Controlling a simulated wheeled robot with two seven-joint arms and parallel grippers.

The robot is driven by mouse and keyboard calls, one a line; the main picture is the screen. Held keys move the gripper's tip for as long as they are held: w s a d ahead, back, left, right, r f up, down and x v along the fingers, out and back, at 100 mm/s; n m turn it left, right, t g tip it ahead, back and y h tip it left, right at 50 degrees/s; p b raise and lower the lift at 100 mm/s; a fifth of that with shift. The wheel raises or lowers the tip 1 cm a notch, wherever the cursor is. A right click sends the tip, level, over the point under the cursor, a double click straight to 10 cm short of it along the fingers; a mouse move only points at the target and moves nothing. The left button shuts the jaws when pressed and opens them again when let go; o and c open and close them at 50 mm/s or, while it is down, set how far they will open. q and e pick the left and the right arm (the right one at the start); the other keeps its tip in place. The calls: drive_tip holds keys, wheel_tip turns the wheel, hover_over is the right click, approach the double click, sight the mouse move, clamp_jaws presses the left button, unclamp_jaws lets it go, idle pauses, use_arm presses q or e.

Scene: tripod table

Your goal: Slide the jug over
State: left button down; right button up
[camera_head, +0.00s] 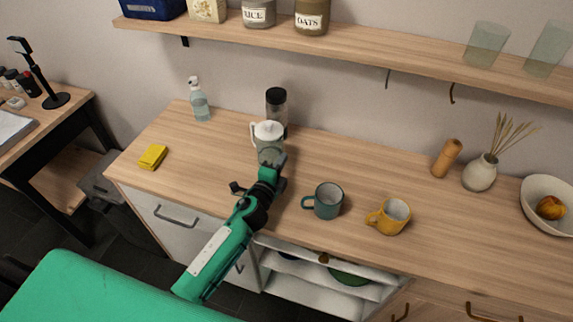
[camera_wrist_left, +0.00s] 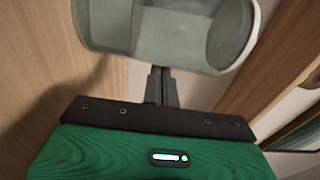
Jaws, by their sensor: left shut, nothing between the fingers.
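The jug (camera_head: 268,143) is clear grey with a white lid and a handle on its left side. It stands upright on the wooden counter (camera_head: 330,165) toward the back. My left gripper (camera_head: 277,163) is in front of the jug, close to its lower part, with its fingers shut and empty. In the left wrist view the shut fingers (camera_wrist_left: 161,78) point at the jug (camera_wrist_left: 165,35), which fills the top of the picture. I cannot tell whether the fingertips touch it. My right gripper is not in view.
A dark-lidded container (camera_head: 276,100) stands just behind the jug. A teal mug (camera_head: 327,202) and a yellow mug (camera_head: 391,216) stand to the right. A spray bottle (camera_head: 199,102) and a yellow sponge (camera_head: 153,157) are to the left, with bare counter between.

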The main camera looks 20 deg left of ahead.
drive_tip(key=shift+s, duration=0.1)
use_arm(q)
drive_tip(key=shift+w+a, duration=0.25)
drive_tip(key=shift+a, duration=0.35)
drive_tip(key=shift+w+a, duration=0.2)
drive_tip(key=shift+a, duration=0.35)
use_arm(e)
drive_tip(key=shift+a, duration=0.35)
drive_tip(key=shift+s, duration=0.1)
